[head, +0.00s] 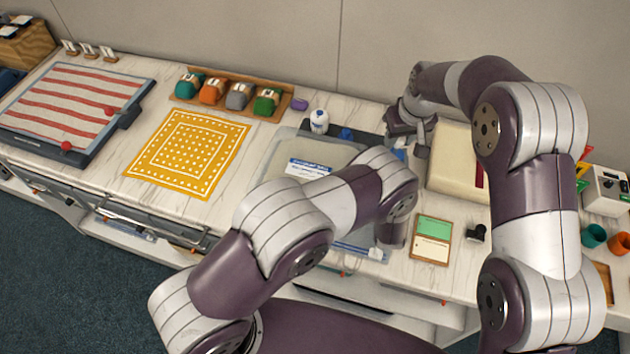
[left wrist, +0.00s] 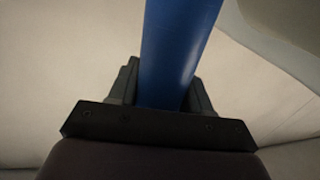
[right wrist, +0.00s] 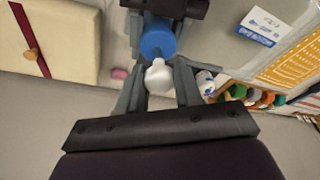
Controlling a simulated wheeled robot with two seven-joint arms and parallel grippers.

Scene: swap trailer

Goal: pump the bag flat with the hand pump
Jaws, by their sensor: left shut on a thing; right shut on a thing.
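The bag (head: 272,163) is a clear bag with beige contents and a white-and-blue label. It lies on the counter in the head view, partly hidden by my left arm. My left gripper (left wrist: 166,82) is shut around the blue barrel of the hand pump (left wrist: 178,42) in the left wrist view. My right gripper (right wrist: 158,84) is shut on the pump's white handle (right wrist: 157,73), close to the end of the blue barrel, in the right wrist view. In the head view my arms mostly hide the pump. The hose connection cannot be made out.
A cream block with a red band (head: 457,160) stands right of the grippers. A white bottle (head: 319,121) stands behind the bag. A yellow cloth (head: 188,152) lies left, with a rack of coloured bundles (head: 228,93) behind it. A green-and-cream card (head: 432,240) lies near the front edge.

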